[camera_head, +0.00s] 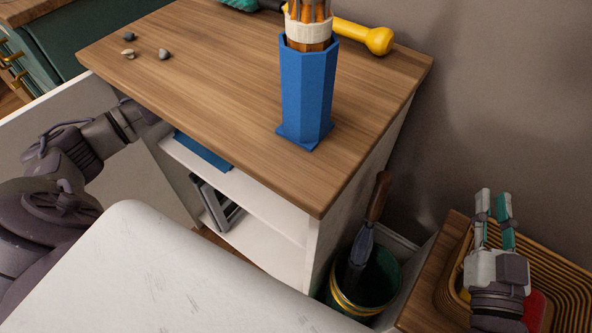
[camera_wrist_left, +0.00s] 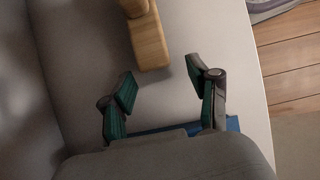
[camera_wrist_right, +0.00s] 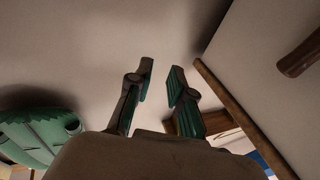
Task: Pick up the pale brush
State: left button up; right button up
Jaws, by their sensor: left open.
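A pale wooden piece (camera_wrist_left: 148,38), which looks like the pale brush, lies on a light surface in the left wrist view, partly cut off by the top edge. My left gripper (camera_wrist_left: 165,82) is open and empty, with its fingertips just short of this piece. In the head view my left arm reaches behind the wooden top into the cabinet, and its gripper is hidden. My right gripper (camera_head: 494,197) is open and empty above a wicker basket (camera_head: 567,287); its parted fingers also show in the right wrist view (camera_wrist_right: 161,80).
A blue flat thing (camera_head: 203,150) lies on the shelf below.

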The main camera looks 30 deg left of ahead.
pick_arm(q)
jog(key=d, duration=0.4)
jog(key=shift+s, duration=0.25)
jog(key=d, duration=0.3)
jog(key=shift+s+d+b, duration=0.3)
jog(key=shift+d+b, duration=0.05)
jog(key=shift+d, duration=0.05)
jog(key=shift+d+f, duration=0.4)
jog(key=shift+d, duration=0.15)
jog(key=shift+f, duration=0.1)
pick_arm(e)
jog(key=r+t, duration=0.1)
jog(key=r, duration=0.1)
jog(key=s+r+t+y, duration=0.1)
jog(key=r+t, duration=0.1)
jog(key=shift+s+a+r, duration=0.1)
jog(key=shift+a+r, duration=0.1)
jog(key=shift+r, duration=0.1)
pick_arm(q)
grip_shut()
